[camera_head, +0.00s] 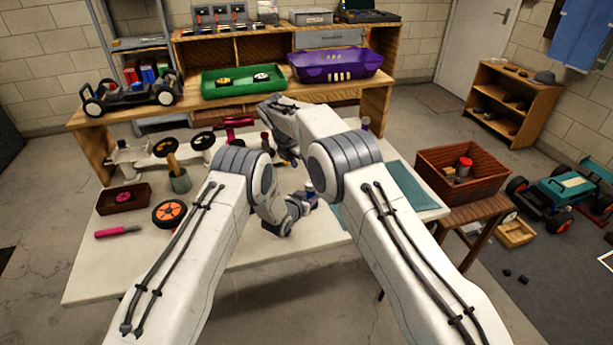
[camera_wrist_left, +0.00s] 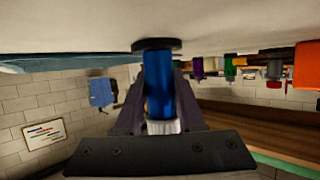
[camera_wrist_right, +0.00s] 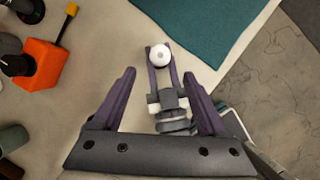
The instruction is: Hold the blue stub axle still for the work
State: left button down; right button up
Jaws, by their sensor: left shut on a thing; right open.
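The blue stub axle (camera_wrist_left: 158,85) is a blue cylinder with a dark round flange at one end and a white other end. In the left wrist view, which is upside down, its flange is at the pale tabletop; I cannot tell if they touch. My left gripper (camera_wrist_left: 152,105) is shut on the blue part. In the head view the axle (camera_head: 309,187) stands in my left gripper (camera_head: 301,199). In the right wrist view its white round end (camera_wrist_right: 161,54) shows between the left fingers. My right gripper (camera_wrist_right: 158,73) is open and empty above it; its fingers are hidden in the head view.
On the white table (camera_head: 275,250), a wheel with an orange hub (camera_head: 168,213), a pink-handled tool (camera_head: 118,231) and a small brown tray (camera_head: 123,197) lie left. A teal mat (camera_head: 411,185) lies right. An orange block (camera_wrist_right: 41,64) stands near the grippers. Bare tabletop lies in front.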

jog(key=v, duration=0.4)
jog(key=shift+f, duration=0.1)
